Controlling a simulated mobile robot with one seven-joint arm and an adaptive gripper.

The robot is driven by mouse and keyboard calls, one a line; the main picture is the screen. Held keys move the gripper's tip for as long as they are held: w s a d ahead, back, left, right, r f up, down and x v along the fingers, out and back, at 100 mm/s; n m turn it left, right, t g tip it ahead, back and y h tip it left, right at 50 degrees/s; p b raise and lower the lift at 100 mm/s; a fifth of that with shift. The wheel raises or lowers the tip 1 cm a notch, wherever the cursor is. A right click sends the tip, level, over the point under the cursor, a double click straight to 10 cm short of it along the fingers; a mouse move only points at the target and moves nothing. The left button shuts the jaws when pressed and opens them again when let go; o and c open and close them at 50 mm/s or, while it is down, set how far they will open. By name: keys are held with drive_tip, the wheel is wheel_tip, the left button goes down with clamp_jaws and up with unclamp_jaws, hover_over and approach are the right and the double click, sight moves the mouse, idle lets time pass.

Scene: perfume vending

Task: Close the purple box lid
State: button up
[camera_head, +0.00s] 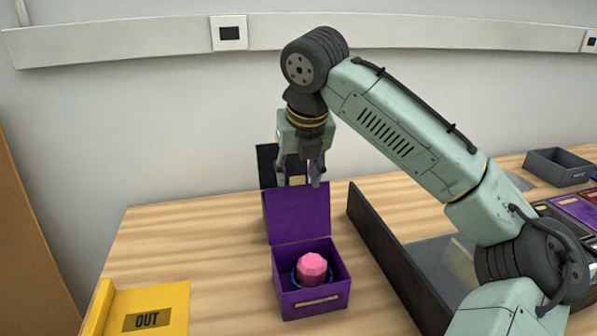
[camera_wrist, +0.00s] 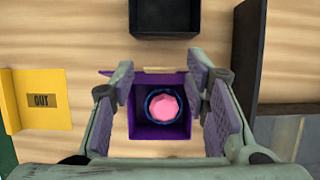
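The purple box (camera_head: 312,298) stands on the wooden table with its lid (camera_head: 297,212) raised upright at the back. A pink faceted bottle cap (camera_head: 312,268) with a blue ring around it sits inside. In the wrist view the purple box (camera_wrist: 160,125) lies between my fingers, with the pink cap (camera_wrist: 168,108) at its centre. My gripper (camera_head: 301,178) is above and behind the raised lid in the head view. Its fingers (camera_wrist: 166,108) are spread wide and hold nothing. The fingers partly cover the box's sides in the wrist view.
A yellow OUT holder (camera_head: 160,306) stands left of the box. A dark-walled tray (camera_head: 385,250) stands close on the right. A black open box (camera_wrist: 166,18) is behind the purple box. A grey bin (camera_head: 558,166) is far right. Bare table lies left of the purple box.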

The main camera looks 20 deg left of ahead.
clamp_jaws()
idle(0.3)
idle(0.3)
